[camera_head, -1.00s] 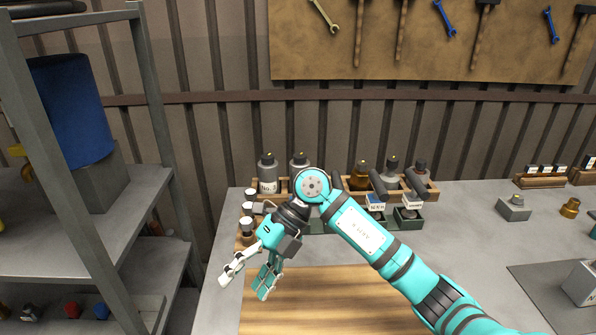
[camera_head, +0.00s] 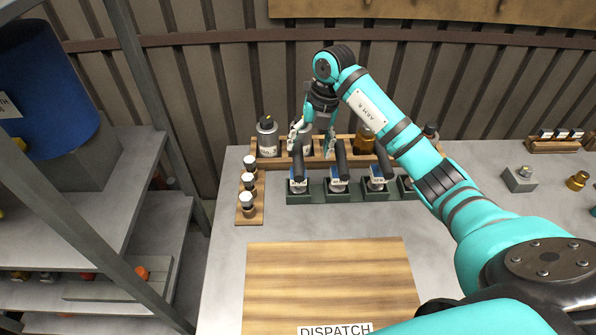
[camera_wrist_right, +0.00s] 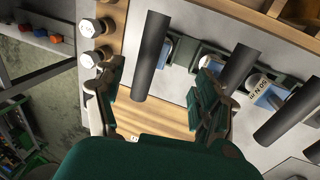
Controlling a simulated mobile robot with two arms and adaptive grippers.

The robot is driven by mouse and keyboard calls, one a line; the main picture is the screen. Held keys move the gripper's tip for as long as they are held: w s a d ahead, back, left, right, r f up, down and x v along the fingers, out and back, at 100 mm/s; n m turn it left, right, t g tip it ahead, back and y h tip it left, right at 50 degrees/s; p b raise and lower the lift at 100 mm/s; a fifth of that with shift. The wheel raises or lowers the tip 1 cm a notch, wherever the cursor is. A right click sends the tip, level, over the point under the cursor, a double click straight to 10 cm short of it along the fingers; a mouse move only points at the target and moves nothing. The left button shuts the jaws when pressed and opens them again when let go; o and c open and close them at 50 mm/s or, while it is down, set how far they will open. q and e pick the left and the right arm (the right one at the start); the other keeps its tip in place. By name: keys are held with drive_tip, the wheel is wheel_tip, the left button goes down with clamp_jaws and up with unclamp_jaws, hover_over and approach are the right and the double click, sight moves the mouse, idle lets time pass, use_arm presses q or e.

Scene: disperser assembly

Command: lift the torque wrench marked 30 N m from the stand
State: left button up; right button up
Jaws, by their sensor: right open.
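Several torque wrenches stand upright in a row in a dark green stand (camera_head: 318,197), black handles up, with blue-and-white labels low down. The leftmost wrench (camera_head: 298,166) also shows in the wrist view (camera_wrist_right: 150,60). My right gripper (camera_head: 312,140) is open and empty, fingers down, above and behind the left part of the stand. In the wrist view, that leftmost handle appears between its spread fingers (camera_wrist_right: 160,72), with no grip on it. One label (camera_wrist_right: 262,86) there seems to read 50 N m; I cannot read a 30 mark on any wrench. My left gripper is out of view.
Bottles (camera_head: 267,137) stand in a wooden rack behind the stand, close to my right gripper. The wooden dispatch board (camera_head: 330,275) in front is bare. A metal shelf (camera_head: 150,195) stands at far left.

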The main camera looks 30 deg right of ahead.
drive_tip(key=f, duration=0.3)
drive_tip(key=f+p, duration=0.1)
drive_tip(key=shift+w+a+f, duration=0.15)
drive_tip(key=shift+w+a, duration=0.15)
drive_tip(key=shift+a, duration=0.05)
drive_tip(key=shift+a+f, duration=0.2)
drive_tip(key=f+p, duration=0.1)
drive_tip(key=f, duration=0.1)
drive_tip(key=a+f+p, duration=0.1)
drive_tip(key=f, duration=0.1)
drive_tip(key=shift+a+f, duration=0.1)
drive_tip(key=shift+a, duration=0.05)
drive_tip(key=shift+f, duration=0.2)
drive_tip(key=shift+w+r, duration=0.1)
clamp_jaws()
